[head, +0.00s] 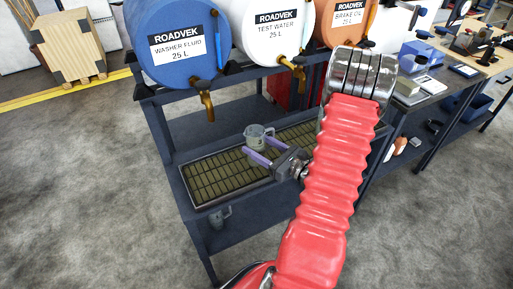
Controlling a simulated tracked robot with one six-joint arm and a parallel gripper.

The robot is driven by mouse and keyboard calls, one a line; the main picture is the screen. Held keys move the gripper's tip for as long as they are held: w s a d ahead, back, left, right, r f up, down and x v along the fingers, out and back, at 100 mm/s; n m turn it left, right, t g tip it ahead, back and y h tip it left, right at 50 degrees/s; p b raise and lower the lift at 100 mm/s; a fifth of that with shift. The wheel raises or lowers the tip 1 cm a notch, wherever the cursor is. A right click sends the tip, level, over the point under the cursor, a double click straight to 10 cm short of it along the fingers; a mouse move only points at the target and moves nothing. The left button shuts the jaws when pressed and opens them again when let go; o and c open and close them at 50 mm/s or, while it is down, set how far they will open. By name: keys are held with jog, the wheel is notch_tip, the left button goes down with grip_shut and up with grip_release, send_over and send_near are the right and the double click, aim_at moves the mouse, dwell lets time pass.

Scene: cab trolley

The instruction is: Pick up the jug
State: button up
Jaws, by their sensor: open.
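A clear grey jug (256,132) stands upright on the slatted drip tray (205,184) of the dark trolley, below the drums. My gripper (255,148) is open, with its two purple fingers pointing left at the jug. The fingers overlap the jug's lower part in the picture. I cannot tell whether they are around it or touching it.
Blue washer fluid (170,75), white test water (262,45) and orange brake oil (333,35) drums lie on top of the trolley, their brass taps hanging over the tray. A dark workbench (415,95) with tools stands at right. Open floor lies at left.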

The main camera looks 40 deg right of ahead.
jog(key=shift+w+a+f, duration=0.1)
jog(key=shift+w, duration=1.2)
jog(key=shift+w+a+f, duration=0.1)
jog(key=shift+w, duration=1.2)
jog(key=shift+c, duration=0.5)
jog(key=shift+r, duration=0.1)
jog(key=c, duration=0.7)
jog(key=shift+o, duration=0.2)
jog(key=shift+r, duration=0.15)
notch_tip(320, 180, up, 10)
jog(key=shift+s, duration=0.1)
